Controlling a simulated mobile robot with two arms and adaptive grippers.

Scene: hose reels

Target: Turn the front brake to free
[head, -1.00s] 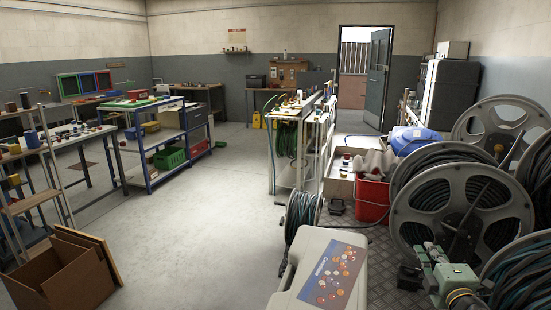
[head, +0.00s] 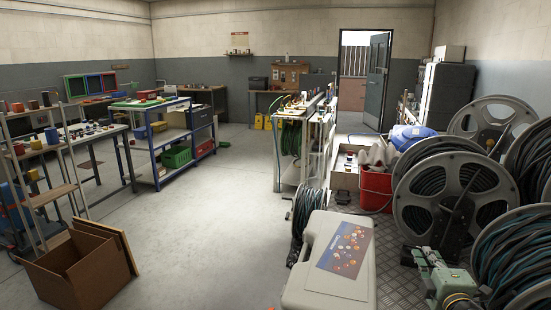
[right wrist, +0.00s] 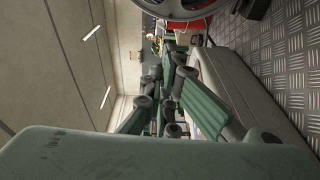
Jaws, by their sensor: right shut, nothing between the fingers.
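Several grey-rimmed hose reels wound with dark green hose stand at the right in the head view. The foremost whole one (head: 404,212) has a dark bracket (head: 459,210) across its hub. A nearer reel (head: 520,262) is cut off by the right edge. I cannot make out which part is the front brake or its setting. My right gripper (head: 411,256), on a pale green arm, is low at the right in front of the reels. In the right wrist view its green fingers (right wrist: 172,78) are shut and empty. My left gripper is not in view.
A grey case (head: 300,285) with a printed label stands at the front centre, left of my right gripper. A red bucket (head: 376,188) is behind it. A cardboard box (head: 105,270) sits at the left. The floor (head: 215,235) between is open.

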